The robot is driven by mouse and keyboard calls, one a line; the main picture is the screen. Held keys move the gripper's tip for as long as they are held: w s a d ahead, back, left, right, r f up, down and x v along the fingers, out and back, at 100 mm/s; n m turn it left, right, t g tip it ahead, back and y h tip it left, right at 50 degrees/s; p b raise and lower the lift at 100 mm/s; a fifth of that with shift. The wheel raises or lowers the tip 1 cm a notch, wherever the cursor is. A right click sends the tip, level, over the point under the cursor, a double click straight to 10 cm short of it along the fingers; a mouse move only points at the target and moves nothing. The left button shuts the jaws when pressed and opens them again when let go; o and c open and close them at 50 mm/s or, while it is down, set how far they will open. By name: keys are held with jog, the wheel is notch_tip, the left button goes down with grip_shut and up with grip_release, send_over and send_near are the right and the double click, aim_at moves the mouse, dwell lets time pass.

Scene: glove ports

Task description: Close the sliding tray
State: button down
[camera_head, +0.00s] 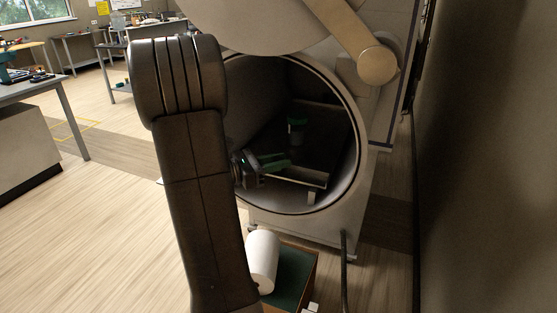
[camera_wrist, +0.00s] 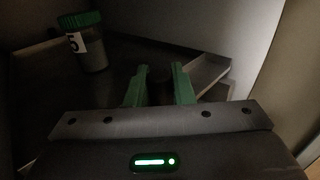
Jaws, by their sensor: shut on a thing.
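The sliding tray (camera_head: 300,178) is inside the round port, a dark surface with a pale front edge. Its dark surface also shows in the wrist view (camera_wrist: 45,90). My gripper (camera_head: 283,163) is inside the port at the tray's front. In the wrist view its green fingers (camera_wrist: 158,84) are a little apart, on either side of a dark part, seemingly of the tray. The exact contact is in shadow.
A white roll (camera_head: 262,260) lies on a green-topped stand (camera_head: 295,280) below. A wall (camera_head: 485,150) bounds the right; floor is open left.

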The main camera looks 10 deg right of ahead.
jog(key=c, duration=1.3)
grip_release()
jog(key=shift+w+d, duration=0.1)
jog(key=shift+w, duration=0.05)
jog(key=s+a+b, duration=0.2)
jog(key=a, duration=1.1)
jog(key=shift+s+a, duration=0.35)
jog(key=shift+d, duration=0.1)
jog(key=w+d, duration=0.1)
jog(key=d, duration=0.3)
jog(key=d+p, duration=0.1)
jog(key=d, duration=0.4)
jog(key=w+d+p, duration=0.1)
jog(key=d, duration=0.3)
jog(key=shift+w+d, duration=0.25)
jog(key=shift+w, duration=0.05)
jog(key=shift+a, duration=0.1)
